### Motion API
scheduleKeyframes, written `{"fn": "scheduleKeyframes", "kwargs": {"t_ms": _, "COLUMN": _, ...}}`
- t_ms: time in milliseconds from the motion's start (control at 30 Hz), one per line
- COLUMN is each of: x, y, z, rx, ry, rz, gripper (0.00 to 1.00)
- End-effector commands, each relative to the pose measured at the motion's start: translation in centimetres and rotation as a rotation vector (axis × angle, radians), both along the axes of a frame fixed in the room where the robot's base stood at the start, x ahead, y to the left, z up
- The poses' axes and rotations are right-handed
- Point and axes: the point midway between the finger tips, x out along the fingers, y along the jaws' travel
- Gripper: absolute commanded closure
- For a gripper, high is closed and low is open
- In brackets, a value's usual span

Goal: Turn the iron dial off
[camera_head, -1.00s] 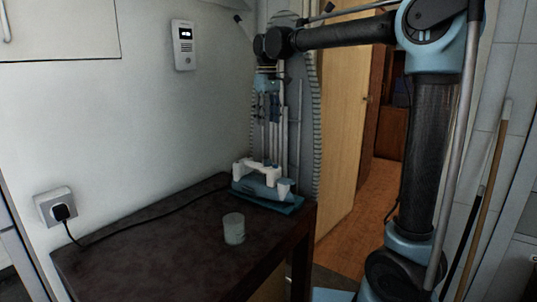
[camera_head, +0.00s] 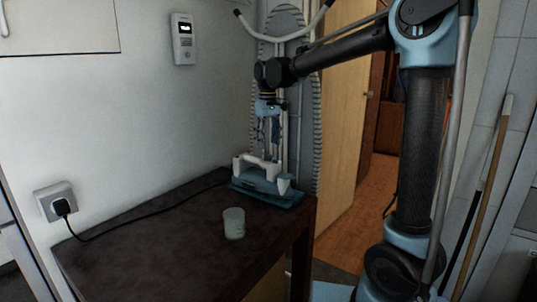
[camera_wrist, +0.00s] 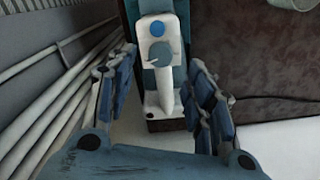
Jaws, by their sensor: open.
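The white and light-blue iron (camera_head: 262,172) rests on a blue base on the dark table (camera_head: 160,235), close to the wall. In the wrist view the iron's white body (camera_wrist: 166,92) points toward me, with a round grey-blue dial (camera_wrist: 161,53) and a brighter blue button (camera_wrist: 157,28) beyond it. My gripper (camera_head: 271,146) hangs pointing down just above the iron. In the wrist view my gripper (camera_wrist: 160,68) is open, one finger on each side of the iron and dial. Neither finger visibly touches the dial. The dial cannot be made out in the head view.
A translucent cup (camera_head: 234,223) stands on the table in front of the iron. A black cord runs across the table to a wall socket (camera_head: 57,201). An ironing board (camera_head: 285,105) stands upright behind the iron, with pale tubes beside my gripper in the wrist view.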

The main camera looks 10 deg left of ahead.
Motion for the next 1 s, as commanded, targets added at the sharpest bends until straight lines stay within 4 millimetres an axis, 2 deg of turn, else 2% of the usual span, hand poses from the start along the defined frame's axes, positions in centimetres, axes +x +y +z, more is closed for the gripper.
{"fn": "scheduleKeyframes", "kwargs": {"t_ms": 100, "x": 0.0, "y": 0.0, "z": -2.0, "rx": 0.000, "ry": 0.000, "rz": 0.000, "gripper": 0.52}}
{"fn": "scheduleKeyframes", "kwargs": {"t_ms": 333, "x": 0.0, "y": 0.0, "z": -4.6, "rx": 0.000, "ry": 0.000, "rz": 0.000, "gripper": 0.52}}
{"fn": "scheduleKeyframes", "kwargs": {"t_ms": 500, "x": 0.0, "y": 0.0, "z": -5.3, "rx": 0.000, "ry": 0.000, "rz": 0.000, "gripper": 0.52}}
{"fn": "scheduleKeyframes", "kwargs": {"t_ms": 767, "x": 0.0, "y": 0.0, "z": -5.4, "rx": 0.000, "ry": 0.000, "rz": 0.000, "gripper": 0.52}}
{"fn": "scheduleKeyframes", "kwargs": {"t_ms": 933, "x": 0.0, "y": 0.0, "z": -5.4, "rx": 0.000, "ry": 0.000, "rz": 0.000, "gripper": 0.90}}
{"fn": "scheduleKeyframes", "kwargs": {"t_ms": 967, "x": 0.0, "y": 0.0, "z": -5.4, "rx": 0.000, "ry": 0.000, "rz": 0.000, "gripper": 0.96}}
{"fn": "scheduleKeyframes", "kwargs": {"t_ms": 1000, "x": 0.0, "y": 0.0, "z": -5.4, "rx": 0.000, "ry": 0.000, "rz": 0.000, "gripper": 0.96}}
